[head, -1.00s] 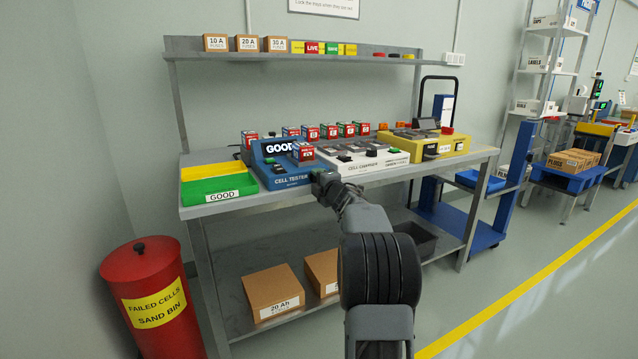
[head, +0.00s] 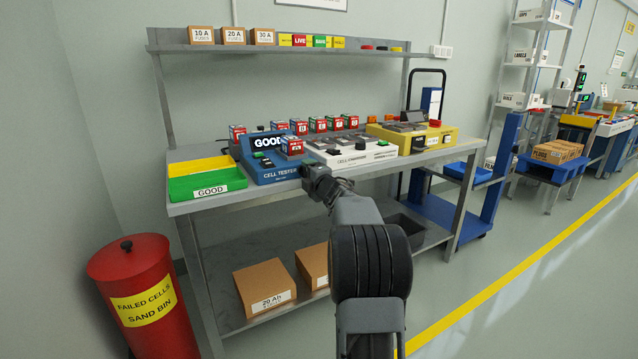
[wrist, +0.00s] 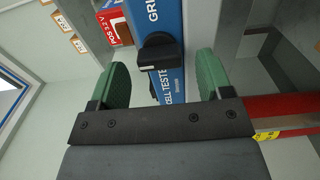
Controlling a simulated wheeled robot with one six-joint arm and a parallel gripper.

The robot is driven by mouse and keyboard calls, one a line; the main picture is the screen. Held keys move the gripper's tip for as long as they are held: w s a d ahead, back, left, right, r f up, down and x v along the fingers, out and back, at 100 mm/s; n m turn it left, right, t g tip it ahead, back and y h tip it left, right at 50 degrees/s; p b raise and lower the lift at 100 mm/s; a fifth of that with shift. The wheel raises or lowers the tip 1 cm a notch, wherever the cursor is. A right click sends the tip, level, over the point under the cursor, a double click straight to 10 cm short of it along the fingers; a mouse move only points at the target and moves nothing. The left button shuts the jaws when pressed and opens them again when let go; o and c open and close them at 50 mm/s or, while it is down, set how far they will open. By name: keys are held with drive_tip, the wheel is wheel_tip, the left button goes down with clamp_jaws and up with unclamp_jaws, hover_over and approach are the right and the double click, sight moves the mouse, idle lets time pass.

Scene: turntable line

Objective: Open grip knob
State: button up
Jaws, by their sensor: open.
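The blue cell tester (head: 270,172) stands at the front of the bench. Its screen reads GOOD and a red-and-white cell (head: 292,146) sits on it. A black knob (wrist: 158,52) is on the tester's blue face beside lettering that starts "GRI", in the wrist view. My gripper (wrist: 163,82) is open and empty, with a green finger pad to each side of the knob in the picture. Neither pad visibly touches it; I cannot tell how deep the knob sits between them. In the head view my gripper (head: 308,172) is at the tester's front right corner.
Green and yellow trays (head: 207,185) stand left of the tester. A white cell charger (head: 352,154) and a yellow unit (head: 425,137) are to the right. Several cells stand behind. A red sand bin (head: 147,290) is on the floor at left.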

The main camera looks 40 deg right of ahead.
drive_tip(key=s+a+p, duration=0.1)
drive_tip(key=s, duration=1.1)
drive_tip(key=shift+s+a+p, duration=0.35)
drive_tip(key=shift+s, duration=0.05)
drive_tip(key=s+a+r+m+g+h+p, duration=0.25)
drive_tip(key=a+r+m+g+p, duration=0.25)
drive_tip(key=a+r+m+p, duration=0.85)
drive_tip(key=s+a+r+m+g+y+p, duration=0.1)
drive_tip(key=s+a+r+g+y+p, duration=0.1)
drive_tip(key=s+a+p, duration=0.6)
drive_tip(key=s+a+r+m+g+y+p, duration=0.2)
drive_tip(key=s+a+g+p, duration=0.5)
drive_tip(key=p, duration=0.6)
wheel_tip(320, 180, up, 2)
drive_tip(key=s+a+y, duration=0.1)
drive_tip(key=s, duration=0.1)
drive_tip(key=shift+s, duration=0.3)
drive_tip(key=shift+r, duration=0.15)
drive_tip(key=shift+c, duration=0.3)
